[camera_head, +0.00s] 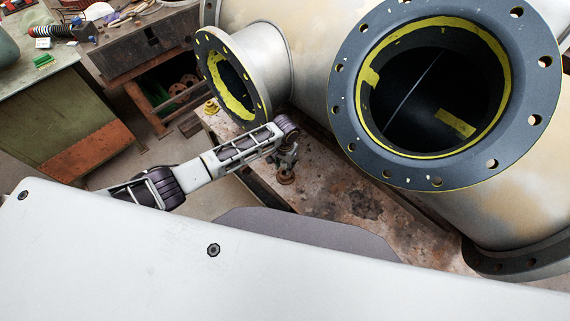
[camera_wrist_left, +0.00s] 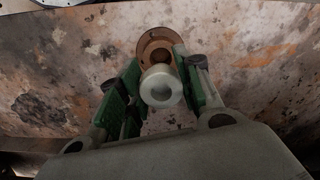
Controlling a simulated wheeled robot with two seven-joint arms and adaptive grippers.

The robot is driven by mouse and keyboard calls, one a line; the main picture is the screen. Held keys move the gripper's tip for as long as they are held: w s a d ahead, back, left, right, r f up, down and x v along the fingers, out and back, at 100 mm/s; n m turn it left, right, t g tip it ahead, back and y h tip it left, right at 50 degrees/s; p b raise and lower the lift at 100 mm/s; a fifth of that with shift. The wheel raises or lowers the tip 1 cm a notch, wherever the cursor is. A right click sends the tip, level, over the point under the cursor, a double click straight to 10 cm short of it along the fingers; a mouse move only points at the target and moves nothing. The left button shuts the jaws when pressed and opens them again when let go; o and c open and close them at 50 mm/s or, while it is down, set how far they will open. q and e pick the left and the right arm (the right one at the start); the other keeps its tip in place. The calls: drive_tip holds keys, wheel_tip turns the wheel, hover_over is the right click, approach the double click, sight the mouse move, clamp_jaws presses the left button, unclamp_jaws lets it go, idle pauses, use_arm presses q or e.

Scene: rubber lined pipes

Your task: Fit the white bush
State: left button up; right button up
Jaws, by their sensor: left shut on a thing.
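The white bush (camera_wrist_left: 162,88) is a short pale cylinder with a round hole in its end. It sits between the green-padded fingers of my left gripper (camera_wrist_left: 157,89) in the left wrist view. My left gripper is shut on it. In the head view my left gripper (camera_head: 287,160) points down over the stained bench, and I cannot make out the bush there. A rusty brown round flange (camera_wrist_left: 154,45) lies just beyond the bush; in the head view it (camera_head: 286,178) shows below the fingertips. I cannot tell whether bush and flange touch. My right gripper is not in view.
The rust-stained bench top (camera_head: 350,215) is mostly bare around the gripper. Large pipes stand close behind it, with a wide dark flange (camera_head: 345,100) at right and a smaller flanged branch (camera_head: 262,105) at left. A green cabinet (camera_head: 60,120) stands far left.

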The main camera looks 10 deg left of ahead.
use_arm(q)
drive_tip(key=shift+p, duration=0.45)
drive_tip(key=shift+f+b, duration=1.35)
drive_tip(key=shift+f, duration=1.55)
drive_tip(key=shift+s+f, duration=0.4)
drive_tip(key=shift+f, duration=0.05)
drive_tip(key=shift+s+f, duration=0.1)
drive_tip(key=shift+w+d+r+p, duration=0.1)
drive_tip(key=shift+w+r+p, duration=0.1)
drive_tip(key=shift+r+p, duration=0.35)
drive_tip(key=shift+w+r+p, duration=0.15)
drive_tip(key=shift+r+p, duration=0.25)
drive_tip(key=shift+p, duration=0.1)
drive_tip(key=s+d+r+n, duration=0.1)
drive_tip(key=d+r+n, duration=0.1)
drive_tip(key=r, duration=1)
drive_tip(key=s+d+r+n, duration=0.1)
drive_tip(key=r, duration=1.2)
drive_tip(key=shift+d+n, duration=0.35)
drive_tip(key=shift+n, duration=0.05)
